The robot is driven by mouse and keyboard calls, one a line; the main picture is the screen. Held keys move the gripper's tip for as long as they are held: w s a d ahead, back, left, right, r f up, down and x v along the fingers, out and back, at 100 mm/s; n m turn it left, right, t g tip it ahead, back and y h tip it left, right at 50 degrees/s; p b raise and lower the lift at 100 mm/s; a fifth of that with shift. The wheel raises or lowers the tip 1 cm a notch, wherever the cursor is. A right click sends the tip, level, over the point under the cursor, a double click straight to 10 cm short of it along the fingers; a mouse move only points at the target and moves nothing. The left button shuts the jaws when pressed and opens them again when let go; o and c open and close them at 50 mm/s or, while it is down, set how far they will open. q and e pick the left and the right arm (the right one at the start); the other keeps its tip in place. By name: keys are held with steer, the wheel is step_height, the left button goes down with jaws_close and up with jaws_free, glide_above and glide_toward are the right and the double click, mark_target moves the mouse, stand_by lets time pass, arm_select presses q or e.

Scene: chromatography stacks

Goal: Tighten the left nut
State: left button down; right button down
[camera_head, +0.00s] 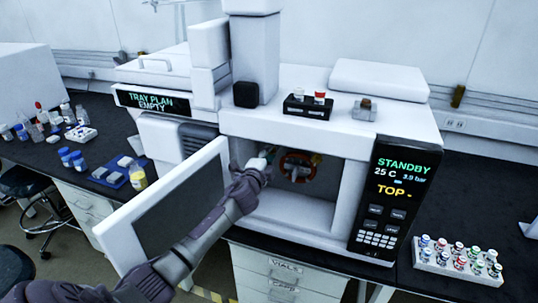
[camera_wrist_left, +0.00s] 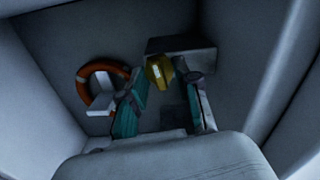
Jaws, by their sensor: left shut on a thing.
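My left arm reaches through the open front of the white instrument, and my left gripper (camera_head: 262,160) is inside its chamber. In the left wrist view, the two teal-padded fingers of the gripper (camera_wrist_left: 165,78) are on either side of a yellow nut (camera_wrist_left: 158,70) and shut on it. The nut sits by a grey block (camera_wrist_left: 180,45) on the chamber's back wall. An orange ring (camera_wrist_left: 83,88) is to the left of the fingers; it also shows in the head view (camera_head: 297,165). The gripper hides the nut in the head view. My right gripper is not in view.
The instrument's door (camera_head: 180,200) stands open to the left, close to my arm. The chamber walls (camera_wrist_left: 40,90) surround the gripper. The control panel (camera_head: 388,200) reads STANDBY, 25 C. A vial rack (camera_head: 458,273) is at right; bottles (camera_head: 72,158) stand on the left bench.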

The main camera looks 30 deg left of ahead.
arm_select(q)
steer(key=shift+m, duration=0.9)
steer(key=c, duration=1.2)
jaws_free()
steer(key=v, duration=1.2)
steer(key=shift+f, duration=0.1)
